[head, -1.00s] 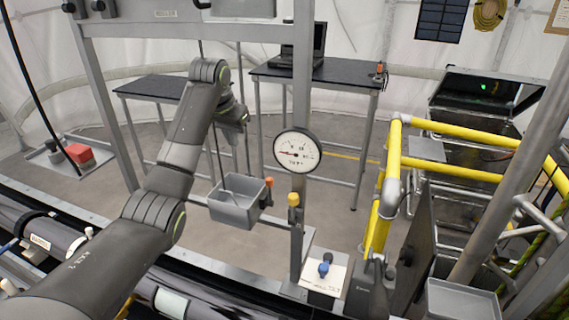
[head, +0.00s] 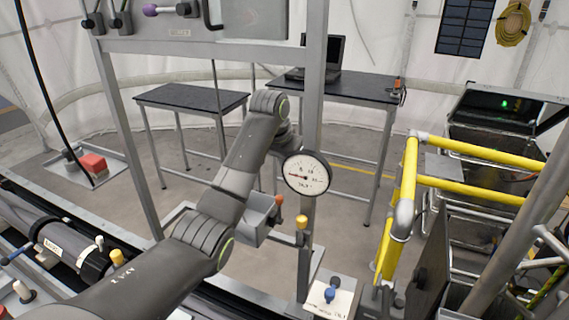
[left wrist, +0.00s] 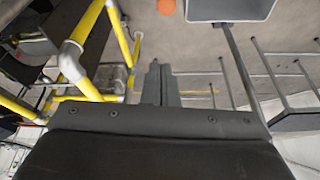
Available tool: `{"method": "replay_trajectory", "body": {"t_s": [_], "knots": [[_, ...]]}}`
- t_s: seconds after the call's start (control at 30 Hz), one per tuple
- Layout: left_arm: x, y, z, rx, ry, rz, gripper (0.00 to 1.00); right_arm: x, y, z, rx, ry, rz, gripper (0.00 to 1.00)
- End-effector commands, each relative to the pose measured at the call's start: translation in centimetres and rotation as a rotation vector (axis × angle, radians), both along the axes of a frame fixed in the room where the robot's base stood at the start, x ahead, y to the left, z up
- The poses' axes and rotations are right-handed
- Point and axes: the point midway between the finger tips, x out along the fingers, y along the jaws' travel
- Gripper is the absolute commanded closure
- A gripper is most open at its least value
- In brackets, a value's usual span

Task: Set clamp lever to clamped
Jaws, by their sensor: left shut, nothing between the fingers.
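Several coloured handles are in view, and I cannot tell which one is the clamp lever. A yellow-capped handle (head: 301,230) stands on the post below the round gauge. An orange knob (head: 278,200) is beside the grey bin, and a blue knob (head: 330,294) stands on a white labelled plate. A yellow-capped piece (head: 117,258) is at the dark pipe, lower left. My left arm reaches across the middle of the head view; its gripper is hidden there. In the left wrist view the left gripper (left wrist: 160,84) is shut and empty, apart from anything. My right gripper is not in view.
The gauge (head: 306,175) and its upright post are close to my left forearm. The grey bin (head: 253,225) is partly behind the arm. Yellow rails (head: 405,200) stand to the right. Dark tables (head: 190,96) are farther back, with open floor between.

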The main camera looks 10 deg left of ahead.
Motion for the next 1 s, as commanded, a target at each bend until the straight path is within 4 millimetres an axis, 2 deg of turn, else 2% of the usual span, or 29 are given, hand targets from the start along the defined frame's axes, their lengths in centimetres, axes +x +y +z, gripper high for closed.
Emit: {"method": "replay_trajectory", "body": {"t_s": [0.03,0.1,0.37,0.7,1.0], "knots": [[0.3,-0.1,-0.8,-0.001,0.008,0.0,1.0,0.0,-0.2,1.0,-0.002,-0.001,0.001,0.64],[0.8,-0.3,-2.1,0.001,0.007,-0.001,1.0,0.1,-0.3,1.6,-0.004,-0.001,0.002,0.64],[2.2,-0.8,-6.4,0.001,0.004,0.0,1.0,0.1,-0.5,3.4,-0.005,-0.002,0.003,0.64],[-0.7,0.3,-6.3,0.0,0.001,0.0,1.0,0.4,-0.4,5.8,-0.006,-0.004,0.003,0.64],[-1.5,0.6,-6.5,0.0,0.0,0.0,1.0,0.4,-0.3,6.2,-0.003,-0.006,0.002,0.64]]}}
